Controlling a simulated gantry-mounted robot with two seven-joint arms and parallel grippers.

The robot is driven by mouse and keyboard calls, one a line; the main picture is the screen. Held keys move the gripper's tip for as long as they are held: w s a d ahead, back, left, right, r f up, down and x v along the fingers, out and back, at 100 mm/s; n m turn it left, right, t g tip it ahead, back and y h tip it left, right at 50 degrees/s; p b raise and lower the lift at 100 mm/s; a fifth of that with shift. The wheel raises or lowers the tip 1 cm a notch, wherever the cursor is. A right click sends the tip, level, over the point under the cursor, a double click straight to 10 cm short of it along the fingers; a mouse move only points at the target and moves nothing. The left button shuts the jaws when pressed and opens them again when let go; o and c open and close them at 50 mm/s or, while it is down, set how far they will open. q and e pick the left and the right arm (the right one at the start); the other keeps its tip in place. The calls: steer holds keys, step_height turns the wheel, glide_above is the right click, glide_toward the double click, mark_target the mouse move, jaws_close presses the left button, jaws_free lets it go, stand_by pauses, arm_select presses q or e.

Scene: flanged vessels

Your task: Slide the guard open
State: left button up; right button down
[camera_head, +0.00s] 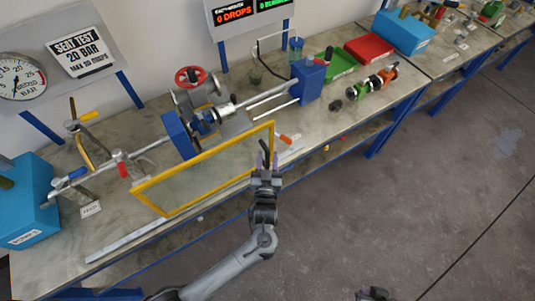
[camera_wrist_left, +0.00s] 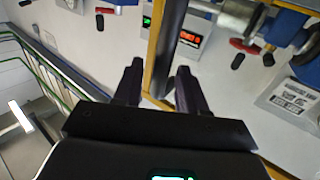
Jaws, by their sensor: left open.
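The guard is a clear panel in a yellow frame (camera_head: 205,172) standing along the front of the bench, before the clamped vessel assembly. Its dark handle bar (camera_head: 265,148) is at the right end, beside the yellow upright; the bar (camera_wrist_left: 168,40) also shows in the left wrist view, next to the yellow frame edge (camera_wrist_left: 152,48). My left gripper (camera_head: 267,162) is open at this right end. In the left wrist view its fingers (camera_wrist_left: 158,78) point at the bar, one to each side; I cannot tell whether they touch it. A dark part at the bottom edge may be my right gripper (camera_head: 373,294).
A pale rail (camera_head: 125,240) runs along the bench's front edge to the left of the guard. Behind the guard are a blue block (camera_head: 180,134) and a red handwheel (camera_head: 190,77). A teal box (camera_head: 28,200) stands at far left. The floor in front is clear.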

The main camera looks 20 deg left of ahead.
arm_select(q)
steer(key=shift+w+a, duration=0.25)
steer(key=shift+w, duration=0.4)
jaws_close()
